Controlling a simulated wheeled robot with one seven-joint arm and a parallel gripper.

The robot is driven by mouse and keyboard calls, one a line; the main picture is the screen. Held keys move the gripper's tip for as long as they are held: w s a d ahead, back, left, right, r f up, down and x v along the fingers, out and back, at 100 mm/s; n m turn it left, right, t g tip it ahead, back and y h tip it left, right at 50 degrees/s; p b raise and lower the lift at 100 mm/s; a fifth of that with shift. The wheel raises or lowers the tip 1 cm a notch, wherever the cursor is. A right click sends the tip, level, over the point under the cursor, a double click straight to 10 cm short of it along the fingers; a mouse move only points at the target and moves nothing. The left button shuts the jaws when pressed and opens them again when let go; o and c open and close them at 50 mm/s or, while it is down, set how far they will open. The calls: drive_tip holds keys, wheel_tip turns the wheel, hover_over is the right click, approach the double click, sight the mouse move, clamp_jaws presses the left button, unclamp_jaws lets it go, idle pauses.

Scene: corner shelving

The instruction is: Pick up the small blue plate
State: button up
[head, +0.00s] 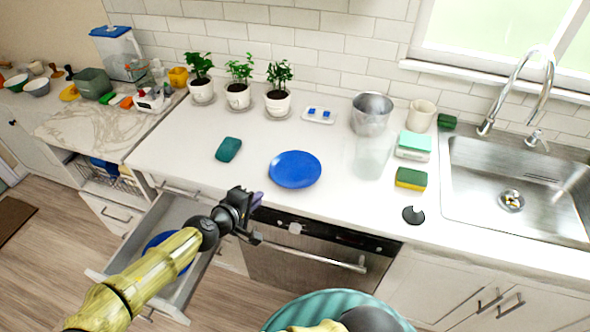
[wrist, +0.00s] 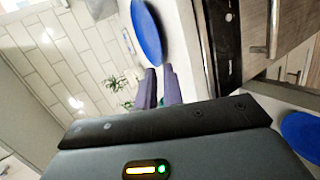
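A blue plate (head: 295,169) lies flat on the white counter, right of the dark green sponge; it also shows in the wrist view (wrist: 147,32). A second blue plate (head: 165,240) lies in the open drawer, partly covered by my arm; it shows at the right edge of the wrist view (wrist: 302,136). I cannot tell which is smaller. My gripper (head: 256,199) is at the counter's front edge, left of and below the counter plate in the head view, apart from both plates. Its purple fingers (wrist: 160,87) are close together with nothing visible held; whether they are shut is unclear.
The open drawer (head: 199,290) juts out beside the dishwasher (head: 300,262). Potted plants (head: 238,88) stand along the wall. A clear glass (head: 371,155), sponges (head: 411,179) and a metal pot (head: 371,113) stand right of the counter plate, before the sink (head: 520,200).

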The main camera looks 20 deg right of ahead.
drive_tip(key=p, duration=0.1)
approach(281, 184)
drive_tip(key=x, duration=0.3)
drive_tip(key=shift+f, duration=0.25)
drive_tip(key=shift+w+d, duration=0.1)
drive_tip(key=shift+w+d+p, duration=0.2)
drive_tip(key=shift+p, duration=0.15)
drive_tip(key=shift+p+x, duration=0.8)
drive_tip(key=shift+x, duration=1.5)
drive_tip(key=shift+s, duration=0.1)
clamp_jaws()
